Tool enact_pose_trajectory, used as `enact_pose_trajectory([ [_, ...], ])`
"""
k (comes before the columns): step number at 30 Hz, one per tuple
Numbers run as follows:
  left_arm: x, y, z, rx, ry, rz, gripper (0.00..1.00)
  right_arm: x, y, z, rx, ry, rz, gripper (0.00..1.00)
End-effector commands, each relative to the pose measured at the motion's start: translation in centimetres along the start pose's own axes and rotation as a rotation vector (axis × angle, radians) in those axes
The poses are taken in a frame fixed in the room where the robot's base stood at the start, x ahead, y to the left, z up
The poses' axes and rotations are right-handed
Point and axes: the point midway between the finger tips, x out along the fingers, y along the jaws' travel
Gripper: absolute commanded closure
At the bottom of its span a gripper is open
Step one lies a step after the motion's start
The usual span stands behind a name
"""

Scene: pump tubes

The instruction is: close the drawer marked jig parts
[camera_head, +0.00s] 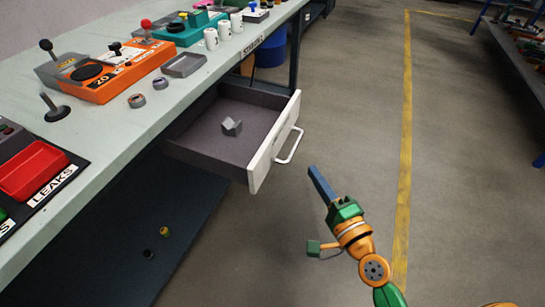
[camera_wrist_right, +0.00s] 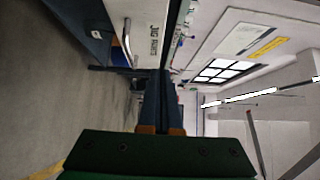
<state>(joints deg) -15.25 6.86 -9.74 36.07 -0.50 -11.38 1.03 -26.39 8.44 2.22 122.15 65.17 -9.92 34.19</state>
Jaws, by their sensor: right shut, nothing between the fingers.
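The drawer (camera_head: 215,148) is pulled out from under the workbench, with its white front (camera_head: 272,150) and white bar handle (camera_head: 291,147) facing right. A small grey block (camera_head: 231,126) lies inside it. The wrist view shows the white front (camera_wrist_right: 147,45) with "JIG PARTS" lettering, turned on its side, and its handle (camera_wrist_right: 127,42). My right gripper (camera_head: 315,175) is shut and empty. It is in front of the drawer, just beyond the handle's near end, with a visible gap to it. My left gripper is not in view.
The workbench top (camera_head: 130,125) carries orange and green pump units, white cups, a grey tray (camera_head: 184,65) and a red bin (camera_head: 33,170). A blue bin (camera_head: 271,50) stands behind the drawer. The floor right of the drawer is clear, with a yellow line (camera_head: 406,130).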

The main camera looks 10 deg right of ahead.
Motion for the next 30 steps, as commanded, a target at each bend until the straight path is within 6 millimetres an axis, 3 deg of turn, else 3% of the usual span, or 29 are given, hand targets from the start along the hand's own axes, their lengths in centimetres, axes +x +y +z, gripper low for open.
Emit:
enact_pose_trajectory([
  [3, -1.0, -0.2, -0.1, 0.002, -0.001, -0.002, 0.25, 2.1, -0.7, 0.0, 0.001, 0.0, -0.003, 1.0],
  [13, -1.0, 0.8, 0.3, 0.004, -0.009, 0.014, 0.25, 9.3, -0.3, 0.1, -0.004, -0.001, 0.0, 1.0],
  [15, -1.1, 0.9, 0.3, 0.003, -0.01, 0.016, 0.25, 10.3, -0.3, 0.9, 0.0, -0.001, 0.001, 1.0],
  [21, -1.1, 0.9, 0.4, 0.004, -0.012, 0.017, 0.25, 11.9, -0.2, 2.6, -0.003, -0.001, 0.003, 1.0],
  [30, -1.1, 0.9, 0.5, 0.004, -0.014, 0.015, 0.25, 12.2, -0.2, 2.9, -0.006, -0.001, 0.003, 1.0],
])
